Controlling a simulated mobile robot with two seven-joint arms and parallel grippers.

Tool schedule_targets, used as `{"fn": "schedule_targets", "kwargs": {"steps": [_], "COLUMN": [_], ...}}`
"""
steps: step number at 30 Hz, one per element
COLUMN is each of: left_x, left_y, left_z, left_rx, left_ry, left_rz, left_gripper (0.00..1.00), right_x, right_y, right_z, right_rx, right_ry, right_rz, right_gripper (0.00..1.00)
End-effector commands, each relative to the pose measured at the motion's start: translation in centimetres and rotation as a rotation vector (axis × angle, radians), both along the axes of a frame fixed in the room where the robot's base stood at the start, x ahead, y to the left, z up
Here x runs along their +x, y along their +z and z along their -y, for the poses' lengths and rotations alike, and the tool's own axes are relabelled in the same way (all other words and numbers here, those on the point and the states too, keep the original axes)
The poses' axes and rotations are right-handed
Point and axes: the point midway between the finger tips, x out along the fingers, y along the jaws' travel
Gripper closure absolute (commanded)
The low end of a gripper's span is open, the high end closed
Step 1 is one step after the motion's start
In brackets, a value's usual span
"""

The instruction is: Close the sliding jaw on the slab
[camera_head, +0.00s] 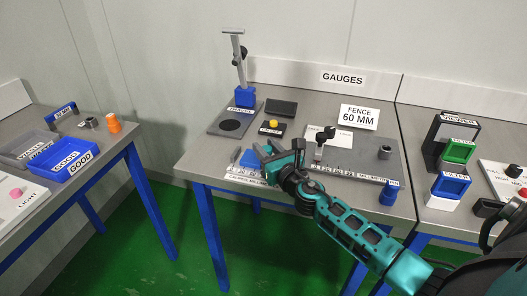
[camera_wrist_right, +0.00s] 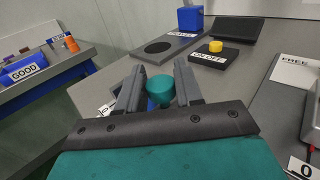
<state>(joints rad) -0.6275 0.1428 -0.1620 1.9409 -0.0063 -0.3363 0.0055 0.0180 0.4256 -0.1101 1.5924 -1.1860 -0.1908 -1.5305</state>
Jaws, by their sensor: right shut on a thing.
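My right gripper (camera_head: 274,152) is over the front left of the middle table, above a label strip (camera_head: 246,176). In the right wrist view its two grey fingers (camera_wrist_right: 160,90) are closed around a teal rounded knob (camera_wrist_right: 160,88). What the knob is fixed to is hidden. A blue piece (camera_head: 249,159) shows beside the gripper, with a small grey piece (camera_head: 235,155) at its left. The gripper covers part of this area, so I cannot tell slab from sliding jaw or whether they touch. My left gripper is not in view.
A black box with a yellow button (camera_head: 272,124) stands behind the gripper. A side table holds a blue bin (camera_head: 63,158).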

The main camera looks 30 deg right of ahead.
Motion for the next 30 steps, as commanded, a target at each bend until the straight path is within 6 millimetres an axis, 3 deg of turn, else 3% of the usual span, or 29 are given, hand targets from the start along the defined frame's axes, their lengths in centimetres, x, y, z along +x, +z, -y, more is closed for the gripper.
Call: {"fn": "schedule_targets", "kwargs": {"steps": [6,7,13,23,30], "left_x": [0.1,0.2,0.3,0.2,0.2], "left_y": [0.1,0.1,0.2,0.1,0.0], "left_z": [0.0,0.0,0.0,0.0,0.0], "left_rx": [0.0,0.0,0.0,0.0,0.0], "left_ry": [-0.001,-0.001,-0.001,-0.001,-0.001], "left_rz": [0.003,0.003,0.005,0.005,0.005], "left_gripper": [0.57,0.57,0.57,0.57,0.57], "right_x": [0.0,0.0,0.0,-0.4,-3.8], "right_y": [-0.1,-0.1,0.0,0.0,-0.2], "right_z": [-0.2,-0.2,-0.2,-0.1,-0.4], "right_rx": [0.002,0.002,0.002,0.0,-0.001], "right_ry": [0.006,0.005,0.004,0.003,0.004], "right_rz": [-0.002,-0.002,-0.001,-0.001,-0.003], "right_gripper": [0.82,0.64,0.45,0.45,0.45]}}
